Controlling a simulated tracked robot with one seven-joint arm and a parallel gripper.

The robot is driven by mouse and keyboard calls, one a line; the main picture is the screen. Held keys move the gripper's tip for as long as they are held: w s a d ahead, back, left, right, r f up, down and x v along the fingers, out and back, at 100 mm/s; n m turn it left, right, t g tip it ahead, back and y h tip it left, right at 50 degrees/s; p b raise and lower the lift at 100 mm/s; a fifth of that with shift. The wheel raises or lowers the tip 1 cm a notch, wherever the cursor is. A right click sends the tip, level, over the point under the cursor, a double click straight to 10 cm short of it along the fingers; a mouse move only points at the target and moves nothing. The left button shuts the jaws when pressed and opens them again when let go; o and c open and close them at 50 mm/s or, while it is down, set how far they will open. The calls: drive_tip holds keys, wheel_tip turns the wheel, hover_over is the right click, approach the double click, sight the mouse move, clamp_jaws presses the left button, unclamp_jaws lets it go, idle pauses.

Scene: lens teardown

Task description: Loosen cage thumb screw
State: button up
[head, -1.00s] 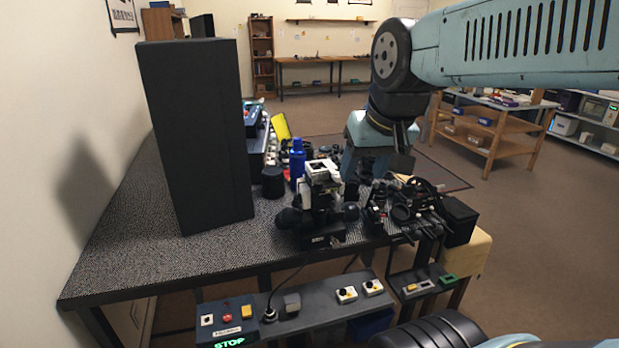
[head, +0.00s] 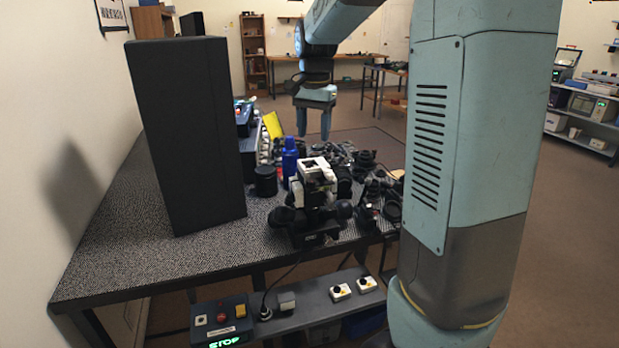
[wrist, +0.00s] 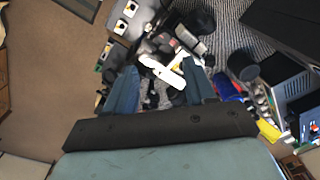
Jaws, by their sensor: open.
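A dark device with a white top (head: 314,166) stands upright near the front edge of the speckled bench. Dark round knobs stick out low on its sides. The white part also shows in the wrist view (wrist: 163,72), between and just beyond my fingertips. My gripper (head: 314,134) is open and empty, pointing down. It hangs in the air above and behind the device, clear of it. In the wrist view my gripper (wrist: 160,70) shows its two blue fingers spread apart. I cannot make out a thumb screw or a cage in these frames; either may be too small or hidden.
A tall black panel (head: 187,135) stands at the left of the bench (head: 120,262). A blue bottle (head: 290,158) and a black cylinder (head: 265,181) stand left of the device. Dark parts crowd the right side. A control shelf (head: 315,299) runs along the front below.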

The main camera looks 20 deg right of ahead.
sight(311, 180)
drive_tip(key=shift+m, duration=0.3)
drive_tip(key=f, duration=0.5)
drive_tip(key=w+f, duration=0.1)
drive_tip(key=f, duration=0.8)
drive_tip(key=shift+w+a+f, duration=0.1)
drive_tip(key=shift+w+f, duration=0.2)
drive_tip(key=shift+w, duration=0.05)
drive_tip(key=shift+c, duration=0.2)
